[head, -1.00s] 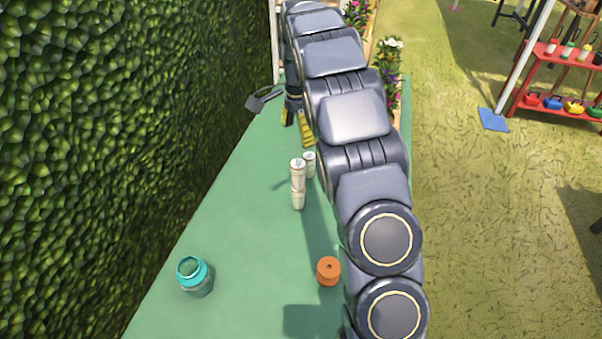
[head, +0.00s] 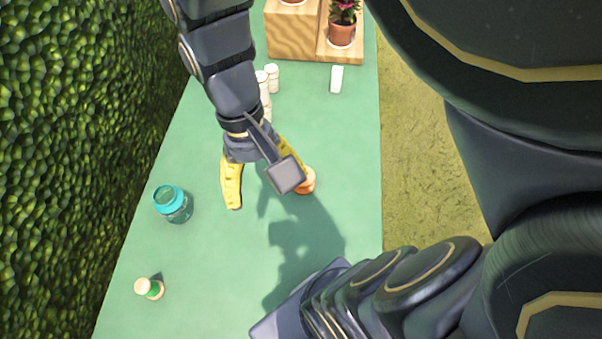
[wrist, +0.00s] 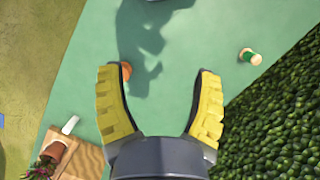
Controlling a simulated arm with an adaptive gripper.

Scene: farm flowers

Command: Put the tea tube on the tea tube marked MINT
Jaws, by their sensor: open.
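Several pale tea tubes stand close together on the green table in the head view, partly hidden behind my arm; one is a tube (head: 272,77) at the back right of the group, beside a tube top (head: 262,77). Another white tube (head: 336,79) is apart to the right, near the wooden planter; a white tube (wrist: 69,125) also shows at lower left in the wrist view. No MINT mark is readable. My gripper (head: 267,190) is open and empty, its yellow fingers spread over the table in front of the tube group. In the wrist view the gripper (wrist: 160,95) has only bare table between its fingers.
An orange object (head: 306,181) sits by the right finger. A teal jar (head: 173,204) stands left, and a green-and-wood spool (head: 150,288) lies front left. The wooden planter (head: 292,40) with flowerpots is at the back. A hedge (head: 60,170) borders the left.

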